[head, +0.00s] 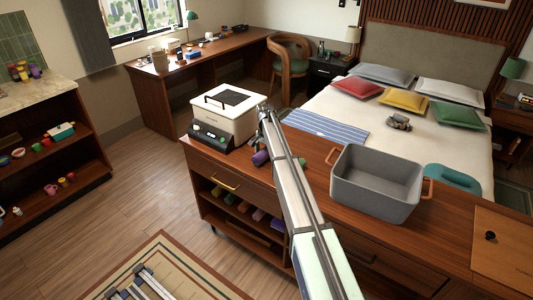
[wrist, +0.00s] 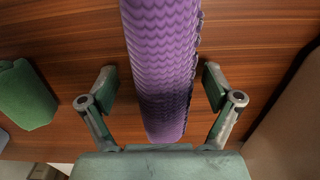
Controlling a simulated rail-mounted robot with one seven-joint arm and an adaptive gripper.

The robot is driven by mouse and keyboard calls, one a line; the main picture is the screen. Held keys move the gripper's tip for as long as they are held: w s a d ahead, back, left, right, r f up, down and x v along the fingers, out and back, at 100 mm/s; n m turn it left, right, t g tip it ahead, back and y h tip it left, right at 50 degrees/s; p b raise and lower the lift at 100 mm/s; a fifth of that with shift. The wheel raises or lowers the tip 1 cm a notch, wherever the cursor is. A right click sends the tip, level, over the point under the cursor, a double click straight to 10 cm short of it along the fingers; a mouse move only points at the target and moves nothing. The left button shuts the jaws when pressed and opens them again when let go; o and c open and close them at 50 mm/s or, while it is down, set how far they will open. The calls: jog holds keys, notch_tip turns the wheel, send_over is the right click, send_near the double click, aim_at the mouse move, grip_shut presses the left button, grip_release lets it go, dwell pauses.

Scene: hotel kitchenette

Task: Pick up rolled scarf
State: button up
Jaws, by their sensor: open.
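A purple rolled scarf with a wavy, ribbed knit runs from the top edge down the middle of the wrist view (wrist: 162,60). It lies on a brown wooden surface. My gripper (wrist: 158,88) is open, with one finger on each side of the roll and a visible gap on both sides. The roll's near end lies close to my gripper's palm. In the head view a small purple part of the roll (head: 260,158) shows beside my arm on the wooden counter.
A green rolled thing (wrist: 27,95) lies left of the scarf in the wrist view. A beige-and-black appliance (head: 225,115) stands on the counter left of my arm. A grey bin (head: 375,190) stands to the right.

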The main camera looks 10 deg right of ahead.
jog(key=c, duration=1.3)
jog(key=shift+r, duration=0.15)
